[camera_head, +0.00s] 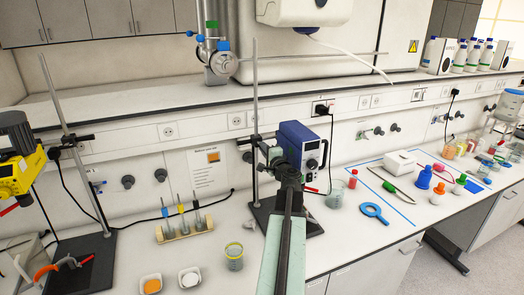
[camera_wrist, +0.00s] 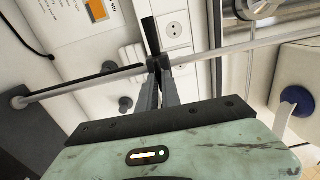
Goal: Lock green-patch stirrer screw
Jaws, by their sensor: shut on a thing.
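A blue stirrer motor with a grey front (camera_head: 302,146) hangs on an upright stand rod (camera_head: 255,88), which has a dark base on the bench. I cannot make out a green patch on this motor. My gripper (camera_wrist: 157,68) reaches the black clamp on the rod in the wrist view and is shut on the dark screw (camera_wrist: 151,36), whose handle sticks out past the fingertips. A yellow stirrer motor (camera_head: 16,176) stands on another rod at the far left.
A rack with several coloured-handled tools (camera_head: 183,232), two small dishes and a beaker (camera_head: 234,256) stand left of my arm. A shelf edge runs behind the rod.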

